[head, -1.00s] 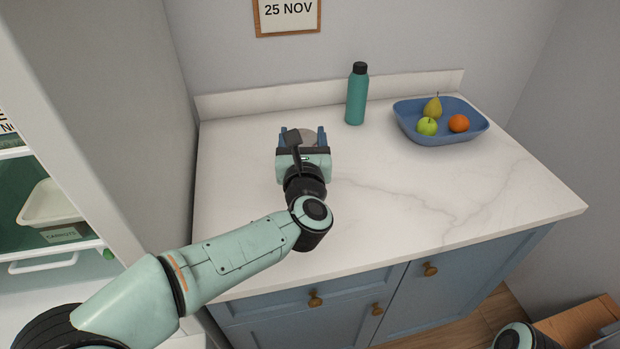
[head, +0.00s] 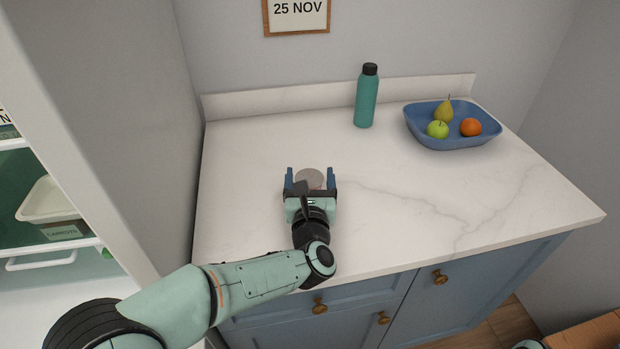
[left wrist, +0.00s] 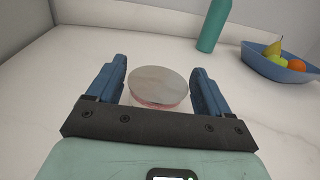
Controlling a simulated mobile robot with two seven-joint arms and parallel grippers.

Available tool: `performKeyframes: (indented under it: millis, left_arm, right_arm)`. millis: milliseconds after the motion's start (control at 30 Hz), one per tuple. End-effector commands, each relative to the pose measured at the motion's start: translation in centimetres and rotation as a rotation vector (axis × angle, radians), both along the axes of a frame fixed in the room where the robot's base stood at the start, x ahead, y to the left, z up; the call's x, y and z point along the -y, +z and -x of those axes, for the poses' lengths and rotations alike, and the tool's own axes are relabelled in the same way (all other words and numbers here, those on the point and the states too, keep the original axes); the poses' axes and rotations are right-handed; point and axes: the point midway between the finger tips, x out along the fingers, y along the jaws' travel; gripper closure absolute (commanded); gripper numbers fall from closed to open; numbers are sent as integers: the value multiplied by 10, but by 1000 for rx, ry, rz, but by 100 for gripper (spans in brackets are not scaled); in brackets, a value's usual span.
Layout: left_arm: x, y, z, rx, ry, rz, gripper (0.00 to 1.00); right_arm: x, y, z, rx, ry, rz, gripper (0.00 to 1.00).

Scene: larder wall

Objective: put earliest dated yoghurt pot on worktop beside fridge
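A yoghurt pot (head: 309,178) with a round grey lid is over the pale worktop (head: 400,235), left of its middle. The left wrist view shows the lid (left wrist: 160,82) and a pinkish side below it; no date is readable. The open fridge (head: 100,170) stands at the left edge. My right gripper is not in view.
A teal bottle (head: 366,98) stands at the back. A blue bowl (head: 450,140) with a pear, a green apple and an orange is at the back right. A "25 NOV" sign (head: 297,10) hangs on the wall. The worktop around the pot is clear.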

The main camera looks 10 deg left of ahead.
Motion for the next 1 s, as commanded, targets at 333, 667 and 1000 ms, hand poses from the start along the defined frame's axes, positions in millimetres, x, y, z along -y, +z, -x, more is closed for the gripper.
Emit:
performKeyframes:
  millis: [333, 667, 1000]
  left_arm:
    - [1, 0, 1, 0, 0, 0, 10]
    - [11, 0, 53, -1, -3, 1, 10]
    - [23, 0, 109, 0, -1, 0, 10]
  right_arm:
    - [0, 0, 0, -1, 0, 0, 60]
    - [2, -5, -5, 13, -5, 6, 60]
    - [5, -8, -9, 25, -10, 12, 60]
